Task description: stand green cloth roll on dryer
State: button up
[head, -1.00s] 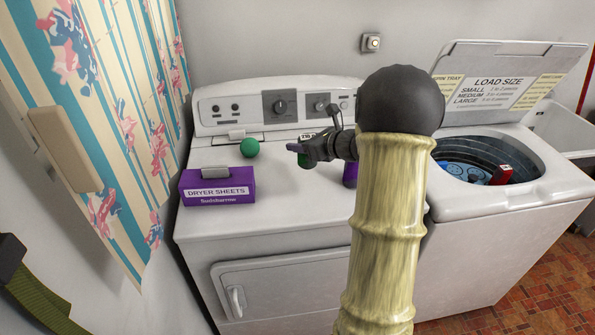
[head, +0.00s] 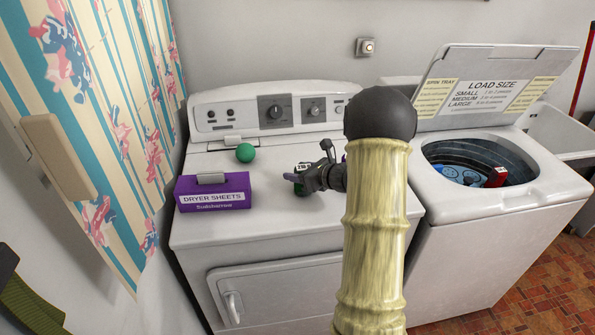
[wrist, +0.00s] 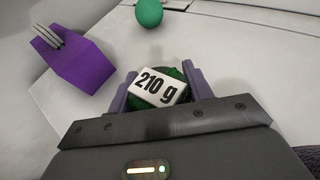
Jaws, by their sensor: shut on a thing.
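The green cloth roll, with a white label reading "210 g" (wrist: 160,88), is between the jaws of my gripper (wrist: 160,92) in the wrist view. Its dark green edges show around the label, and the rest is hidden below it. In the head view my gripper (head: 296,181) is low over the middle of the dryer top, shut on the roll (head: 301,190). I cannot tell whether the roll's base touches the white dryer (head: 255,225).
A purple dryer sheets box (head: 212,193) stands on the dryer at the left. A green ball (head: 245,153) lies behind it, near the control panel. The open washer (head: 500,195) is at the right. The dryer top's front is clear.

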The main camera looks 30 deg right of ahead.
jog(key=shift+w+a, duration=0.1)
jog(key=o, duration=0.7)
jog(key=shift+a+f, duration=0.1)
jog(key=shift+c, duration=0.2)
jog(key=o, duration=0.4)
jog(key=shift+o, duration=0.2)
jog(key=b+v, duration=0.1)
jog(key=v, duration=1.1)
